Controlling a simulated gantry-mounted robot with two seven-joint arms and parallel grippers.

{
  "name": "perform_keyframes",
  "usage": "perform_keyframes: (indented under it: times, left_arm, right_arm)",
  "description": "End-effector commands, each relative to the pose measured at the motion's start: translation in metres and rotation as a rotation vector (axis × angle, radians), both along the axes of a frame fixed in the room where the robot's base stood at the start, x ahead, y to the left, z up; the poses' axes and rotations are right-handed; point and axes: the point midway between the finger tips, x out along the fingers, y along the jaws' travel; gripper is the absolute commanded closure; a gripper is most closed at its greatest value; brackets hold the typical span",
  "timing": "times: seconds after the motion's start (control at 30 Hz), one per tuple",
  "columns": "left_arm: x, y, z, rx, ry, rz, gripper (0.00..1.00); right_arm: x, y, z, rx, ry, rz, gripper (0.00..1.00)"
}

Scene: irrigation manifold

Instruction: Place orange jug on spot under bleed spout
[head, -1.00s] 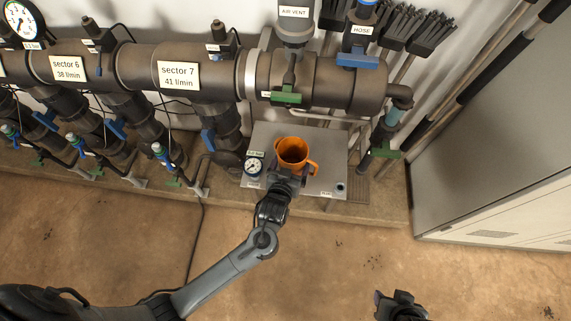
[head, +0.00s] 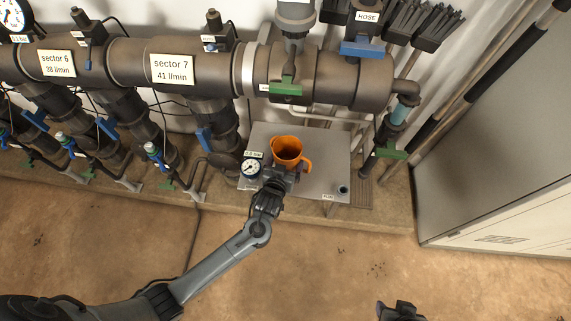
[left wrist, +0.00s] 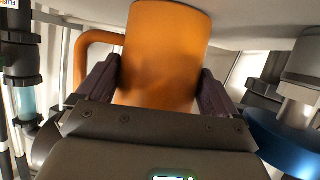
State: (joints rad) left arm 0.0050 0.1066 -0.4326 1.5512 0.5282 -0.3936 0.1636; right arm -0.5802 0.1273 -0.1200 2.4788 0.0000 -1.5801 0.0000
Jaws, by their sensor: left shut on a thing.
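The orange jug (head: 288,150) is upright with its open top showing, over the grey plate (head: 314,184) below the manifold's right end. Its handle points right in the head view. My left gripper (head: 280,172) is shut on the jug, its dark fingers on both sides of the body in the left wrist view (left wrist: 160,85). I cannot tell whether the jug's base touches the plate. A downpipe with a green handle (head: 391,151) and a clear section stands right of the plate; I cannot tell which outlet is the bleed spout. My right gripper (head: 400,309) is at the bottom edge, its fingers unclear.
A small gauge (head: 250,168) stands left of the jug, close to my gripper. A small round fitting (head: 342,190) is at the plate's front right corner. The manifold pipe (head: 330,78) with a green lever (head: 285,87) hangs behind. A grey cabinet (head: 490,150) stands right.

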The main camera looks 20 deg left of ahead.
Motion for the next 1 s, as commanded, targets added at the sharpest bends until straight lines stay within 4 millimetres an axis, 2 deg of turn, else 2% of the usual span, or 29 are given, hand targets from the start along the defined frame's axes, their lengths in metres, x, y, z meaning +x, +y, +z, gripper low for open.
perform_keyframes:
  times: [0.3,0.33,0.37,0.67,0.83,1.0]
  left_arm:
    - [0.0,0.0,-0.002,0.0,0.0,0.0,0.4]
    - [0.0,0.0,-0.002,0.0,0.0,0.0,0.02]
    - [0.0,0.0,-0.002,0.0,0.0,0.0,0.0]
    - [0.0,0.0,0.002,0.0,-0.001,0.0,0.0]
    - [-0.016,-0.003,0.01,0.0,0.002,-0.001,0.0]
    - [-0.043,-0.007,0.022,-0.001,0.003,-0.001,0.0]
  right_arm:
    - [0.0,0.001,0.001,0.006,-0.001,-0.003,0.57]
    - [0.0,0.001,0.001,0.006,-0.001,-0.004,0.57]
    - [0.0,0.001,0.001,0.007,-0.001,-0.004,0.57]
    - [0.001,0.003,0.003,0.011,-0.001,-0.007,0.57]
    - [0.001,0.002,0.013,0.011,-0.002,-0.007,0.57]
    - [0.001,0.002,0.028,0.01,-0.003,-0.006,0.57]
